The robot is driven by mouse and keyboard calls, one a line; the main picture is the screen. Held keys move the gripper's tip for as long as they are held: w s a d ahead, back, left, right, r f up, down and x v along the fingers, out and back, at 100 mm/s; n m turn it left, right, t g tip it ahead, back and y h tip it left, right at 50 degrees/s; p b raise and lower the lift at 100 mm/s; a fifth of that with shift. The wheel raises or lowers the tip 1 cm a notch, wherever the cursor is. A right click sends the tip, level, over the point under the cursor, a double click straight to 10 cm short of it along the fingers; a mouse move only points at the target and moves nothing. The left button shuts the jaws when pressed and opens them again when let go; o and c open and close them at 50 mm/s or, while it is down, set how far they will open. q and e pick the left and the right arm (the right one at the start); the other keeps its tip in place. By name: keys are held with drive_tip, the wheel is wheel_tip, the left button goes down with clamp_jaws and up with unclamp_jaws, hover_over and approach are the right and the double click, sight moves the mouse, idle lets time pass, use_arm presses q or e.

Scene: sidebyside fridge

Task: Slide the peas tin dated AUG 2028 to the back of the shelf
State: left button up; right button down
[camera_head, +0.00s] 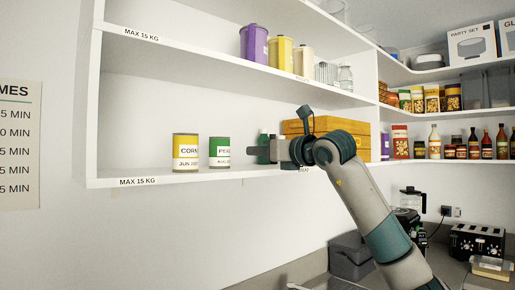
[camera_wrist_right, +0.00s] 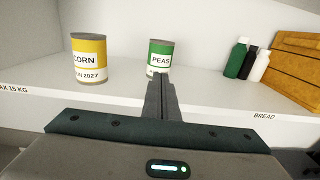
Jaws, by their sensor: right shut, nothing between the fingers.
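The green peas tin (camera_head: 219,151) stands upright on the lower shelf (camera_head: 150,178), its date label partly readable as AUG in the head view. It also shows in the right wrist view (camera_wrist_right: 160,56), where my fingers hide the lower part of its label. A yellow corn tin (camera_head: 186,151), marked JUN 2027 in the wrist view (camera_wrist_right: 89,59), stands to its left with a gap between them. My right gripper (camera_head: 252,151) is shut and empty, to the right of the peas tin in the head view. In the wrist view the fingertips (camera_wrist_right: 160,78) point at the peas tin. My left gripper is not in view.
Dark and green bottles (camera_wrist_right: 237,57) and a white one stand right of the peas tin, beside wooden bread boxes (camera_wrist_right: 297,58). An upper shelf (camera_head: 220,54) with canisters runs above. Bare shelf lies behind and between the tins.

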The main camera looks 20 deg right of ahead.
drive_tip(key=p, duration=0.6)
approach(225, 151)
drive_tip(key=x, duration=0.4)
drive_tip(key=shift+w+r, duration=0.1)
drive_tip(key=shift+r, duration=0.15)
drive_tip(key=shift+p+x, duration=0.65)
drive_tip(key=shift+x, duration=0.5)
drive_tip(key=shift+f, duration=0.25)
